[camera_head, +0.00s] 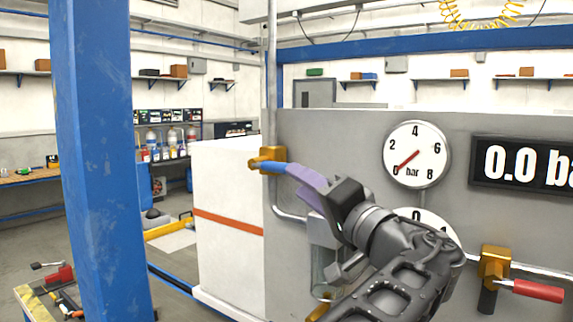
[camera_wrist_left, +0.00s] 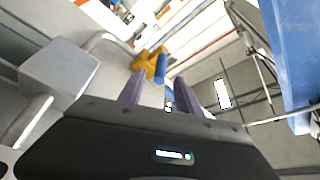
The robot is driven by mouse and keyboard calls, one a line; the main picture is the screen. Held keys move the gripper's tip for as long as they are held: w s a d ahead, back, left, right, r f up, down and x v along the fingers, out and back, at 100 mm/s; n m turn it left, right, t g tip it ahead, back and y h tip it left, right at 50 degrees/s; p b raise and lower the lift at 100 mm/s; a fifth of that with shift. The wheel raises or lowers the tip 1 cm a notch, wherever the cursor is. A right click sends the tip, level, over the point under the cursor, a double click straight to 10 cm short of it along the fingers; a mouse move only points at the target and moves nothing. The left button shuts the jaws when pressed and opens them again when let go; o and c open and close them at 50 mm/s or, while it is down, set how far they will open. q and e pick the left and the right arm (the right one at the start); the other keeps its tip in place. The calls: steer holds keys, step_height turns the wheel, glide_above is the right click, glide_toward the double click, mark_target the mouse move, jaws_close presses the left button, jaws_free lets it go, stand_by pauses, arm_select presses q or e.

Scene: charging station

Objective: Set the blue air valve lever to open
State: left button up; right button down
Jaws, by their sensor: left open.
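The air valve (camera_head: 266,158) is a brass body on a vertical pipe at the left edge of the grey panel. Its blue lever (camera_head: 292,169) sticks out to the right, across the pipe. My left gripper (camera_head: 309,188) is open, with its purple fingers close to the lever's outer end. In the left wrist view the brass valve (camera_wrist_left: 147,58) and blue lever (camera_wrist_left: 161,68) lie just beyond the fingertips, between the open fingers (camera_wrist_left: 158,92). I cannot tell whether a finger touches the lever. My right gripper is not in view.
A round pressure gauge (camera_head: 417,155) reads near zero, beside a display (camera_head: 523,163) showing 0.0. A second gauge is partly hidden by my arm. A red-handled valve (camera_head: 497,270) sits lower right. A blue post (camera_head: 98,160) stands at left.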

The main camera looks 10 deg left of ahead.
mark_target(279, 168)
arm_select(q)
steer(key=p+x, duration=0.1)
steer(key=x, duration=0.2)
steer(key=p+x, duration=0.1)
steer(key=x, duration=0.2)
steer(key=shift+w+a+r+p, duration=0.15)
steer(key=shift+a+r+p, duration=0.1)
steer(key=shift+p, duration=0.1)
steer(key=shift+w+a, duration=0.4)
steer(key=shift+a, duration=0.05)
jaws_close()
stand_by(1.2)
